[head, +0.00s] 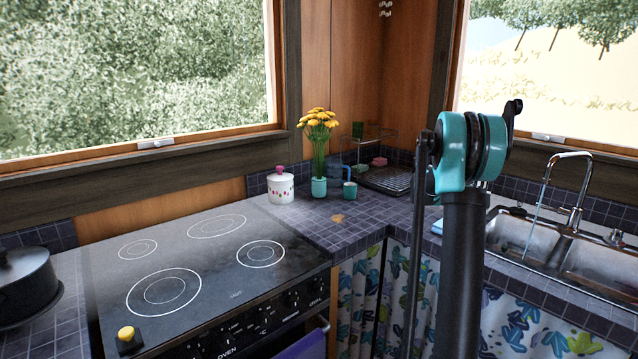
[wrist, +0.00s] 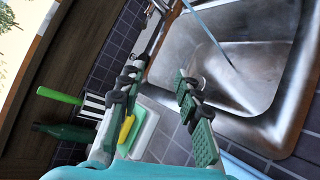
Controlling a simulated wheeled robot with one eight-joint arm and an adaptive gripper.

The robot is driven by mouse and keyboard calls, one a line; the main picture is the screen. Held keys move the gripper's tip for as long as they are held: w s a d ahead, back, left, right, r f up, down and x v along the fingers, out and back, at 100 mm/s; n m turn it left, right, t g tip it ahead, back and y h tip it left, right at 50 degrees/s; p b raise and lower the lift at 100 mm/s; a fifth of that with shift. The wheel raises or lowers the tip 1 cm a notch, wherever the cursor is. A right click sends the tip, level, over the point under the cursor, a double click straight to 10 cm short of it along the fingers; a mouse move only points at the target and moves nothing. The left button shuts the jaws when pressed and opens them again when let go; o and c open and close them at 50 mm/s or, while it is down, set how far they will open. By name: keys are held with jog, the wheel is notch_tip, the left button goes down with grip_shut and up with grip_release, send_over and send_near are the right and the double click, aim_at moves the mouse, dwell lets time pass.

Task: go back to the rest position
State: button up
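My gripper (wrist: 158,78) shows in the wrist view with its two green-padded fingers spread apart. It is open, and I see nothing held between the fingers. It is over the counter beside the metal sink (wrist: 255,55). In the head view my arm's dark link and teal joint rise in front of the counter at right of centre. The gripper itself cannot be made out there.
The head view shows the sink (head: 508,235) with its tap (head: 578,195), a stove (head: 205,262), a black pot (head: 27,285), a white jar (head: 280,188), yellow flowers (head: 318,122) and a dish rack (head: 385,180). A green-handled utensil (wrist: 60,96) and yellow item (wrist: 127,130) lie near the gripper.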

jog(key=s+a+f+m+t+y, duration=0.1)
jog(key=s+a+f+y, duration=0.3)
jog(key=s+a, duration=0.8)
jog(key=s+a+f+m+t+y, duration=0.1)
jog(key=s+a+f+m+y, duration=0.3)
jog(key=s+a+f, duration=0.5)
jog(key=s+a+f+m+y, duration=0.2)
jog(key=s+a+f+y, duration=0.4)
jog(key=s+a, duration=1)
jog(key=shift+s+a+f+t, duration=0.4)
jog(key=shift+s+f, duration=0.1)
jog(key=shift+s, duration=0.45)
jog(key=shift+o, duration=0.4)
jog(key=shift+d, duration=0.1)
